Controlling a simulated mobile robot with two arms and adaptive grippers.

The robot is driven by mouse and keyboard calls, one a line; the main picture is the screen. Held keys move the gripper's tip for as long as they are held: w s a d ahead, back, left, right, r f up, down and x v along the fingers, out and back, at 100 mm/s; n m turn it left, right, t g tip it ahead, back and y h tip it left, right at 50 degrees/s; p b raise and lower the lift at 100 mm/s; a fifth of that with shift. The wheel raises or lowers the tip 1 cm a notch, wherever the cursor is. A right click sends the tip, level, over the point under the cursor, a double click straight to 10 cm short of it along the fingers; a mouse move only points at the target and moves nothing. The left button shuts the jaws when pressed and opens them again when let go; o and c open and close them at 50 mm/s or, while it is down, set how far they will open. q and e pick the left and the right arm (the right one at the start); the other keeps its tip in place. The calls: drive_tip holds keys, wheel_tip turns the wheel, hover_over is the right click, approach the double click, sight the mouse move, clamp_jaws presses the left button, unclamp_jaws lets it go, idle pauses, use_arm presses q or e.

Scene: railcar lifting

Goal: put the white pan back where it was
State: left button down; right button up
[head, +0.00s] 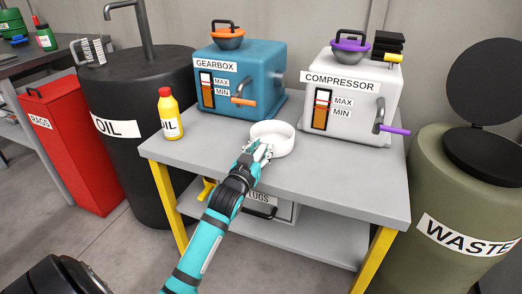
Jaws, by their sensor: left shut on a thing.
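The white pan (273,137) is a shallow round dish over the grey workbench, in front of the gap between the gearbox and the compressor. My left gripper (261,150) is shut on the near-left rim of the pan. The pan looks level and empty; I cannot tell whether it touches the bench top. My right gripper is not in view.
The blue gearbox (258,66) and white compressor (372,100) stand behind on the workbench (330,176). A yellow oil bottle (168,112) stands at its left edge. A black oil drum (130,160), red rags bin (72,145) and green waste bin (450,200) flank the bench.

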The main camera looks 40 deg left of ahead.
sight(256, 156)
use_arm(q)
drive_tip(key=c, duration=1.1)
unclamp_jaws()
